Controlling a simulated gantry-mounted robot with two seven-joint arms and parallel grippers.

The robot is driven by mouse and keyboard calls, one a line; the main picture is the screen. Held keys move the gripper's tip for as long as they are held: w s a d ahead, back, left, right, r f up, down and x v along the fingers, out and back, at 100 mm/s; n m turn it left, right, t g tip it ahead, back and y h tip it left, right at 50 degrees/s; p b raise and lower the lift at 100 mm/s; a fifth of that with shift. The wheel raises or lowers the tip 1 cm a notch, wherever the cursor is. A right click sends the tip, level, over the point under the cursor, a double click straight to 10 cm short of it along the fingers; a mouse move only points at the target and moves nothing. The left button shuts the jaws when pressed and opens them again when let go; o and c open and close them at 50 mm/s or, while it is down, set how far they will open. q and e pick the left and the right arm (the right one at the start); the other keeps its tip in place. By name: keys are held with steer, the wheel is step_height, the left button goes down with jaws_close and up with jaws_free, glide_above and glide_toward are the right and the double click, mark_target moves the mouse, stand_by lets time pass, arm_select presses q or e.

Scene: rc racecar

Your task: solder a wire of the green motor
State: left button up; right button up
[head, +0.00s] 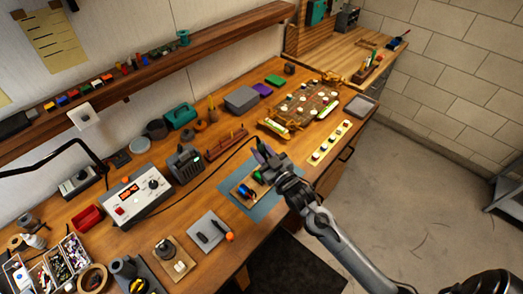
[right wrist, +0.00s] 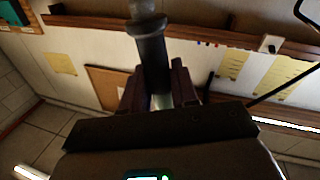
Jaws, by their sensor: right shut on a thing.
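My right gripper (head: 269,160) is over the blue mat at the front of the bench. It is shut on a dark, round-handled tool, which looks like the soldering iron; in the right wrist view the handle (right wrist: 152,55) stands between the fingers. A black cable runs from near the gripper towards the soldering station (head: 140,195). The green motor (head: 257,176) sits on a small wooden board (head: 236,193), just left of and below the gripper and partly hidden by it. A blue motor (head: 244,190) is beside it. The wires and the iron's tip cannot be made out. My left gripper is out of view.
A grey plate (head: 207,232) with small dark parts lies left of the blue mat (head: 262,207). Tools and boxes crowd the back of the bench.

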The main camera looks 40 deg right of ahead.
steer(key=shift+f, duration=0.5)
stand_by(1.0)
stand_by(0.8)
steer(key=shift+f, duration=0.3)
stand_by(0.4)
steer(key=shift+f+b, duration=0.35)
stand_by(0.5)
stand_by(0.5)
stand_by(1.1)
stand_by(0.4)
steer(key=shift+p, duration=0.45)
